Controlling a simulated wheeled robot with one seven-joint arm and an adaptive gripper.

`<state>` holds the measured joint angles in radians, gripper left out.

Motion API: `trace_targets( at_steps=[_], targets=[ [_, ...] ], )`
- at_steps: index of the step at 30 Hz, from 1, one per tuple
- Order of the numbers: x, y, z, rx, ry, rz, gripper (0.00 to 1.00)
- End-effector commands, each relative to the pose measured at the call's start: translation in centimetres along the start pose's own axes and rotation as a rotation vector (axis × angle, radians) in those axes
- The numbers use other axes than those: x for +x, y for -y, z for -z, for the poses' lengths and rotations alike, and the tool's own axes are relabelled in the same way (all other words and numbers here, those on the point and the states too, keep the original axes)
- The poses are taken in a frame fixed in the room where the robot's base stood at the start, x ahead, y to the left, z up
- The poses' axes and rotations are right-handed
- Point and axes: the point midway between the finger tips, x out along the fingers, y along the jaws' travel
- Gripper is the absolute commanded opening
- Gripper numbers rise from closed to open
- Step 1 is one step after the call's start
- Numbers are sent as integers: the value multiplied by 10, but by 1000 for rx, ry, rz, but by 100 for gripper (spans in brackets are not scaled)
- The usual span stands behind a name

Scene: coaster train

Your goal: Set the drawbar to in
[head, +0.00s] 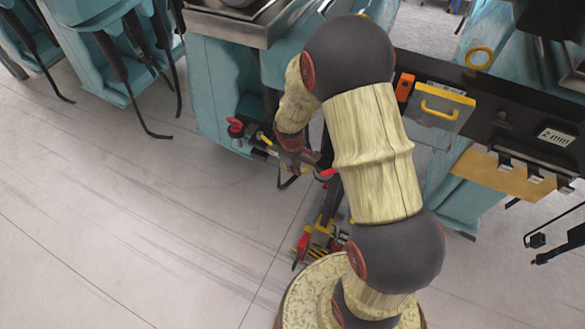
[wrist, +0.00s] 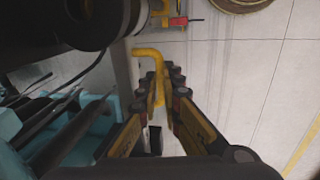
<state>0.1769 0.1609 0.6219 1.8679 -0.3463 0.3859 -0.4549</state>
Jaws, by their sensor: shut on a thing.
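A yellow bent bar (wrist: 149,54), which looks like part of the drawbar, runs between the fingers of my gripper (wrist: 165,93) in the wrist view. My gripper is shut on it. In the head view my gripper (head: 305,163) is low beside the teal car's end, near black coupling parts. My arm hides much of this area from above, and I cannot tell how far in or out the drawbar stands.
A red knob (head: 235,127) sits on the teal car (head: 218,85) to the left. A dark beam (head: 500,100) carries a yellow-handled box (head: 436,112) and an orange switch (head: 404,87) on the right. The grey floor (head: 130,220) at the lower left is clear.

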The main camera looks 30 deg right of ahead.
Motion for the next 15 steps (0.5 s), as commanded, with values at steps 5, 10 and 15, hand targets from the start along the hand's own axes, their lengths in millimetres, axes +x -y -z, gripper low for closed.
trace_targets(
  at_steps=[5,10,15],
  targets=[
    [3,-3,-3,-23,-2,3,0],
    [3,-4,-3,-33,-4,3,0],
    [4,-5,-3,-36,-3,2,0]
  ],
)
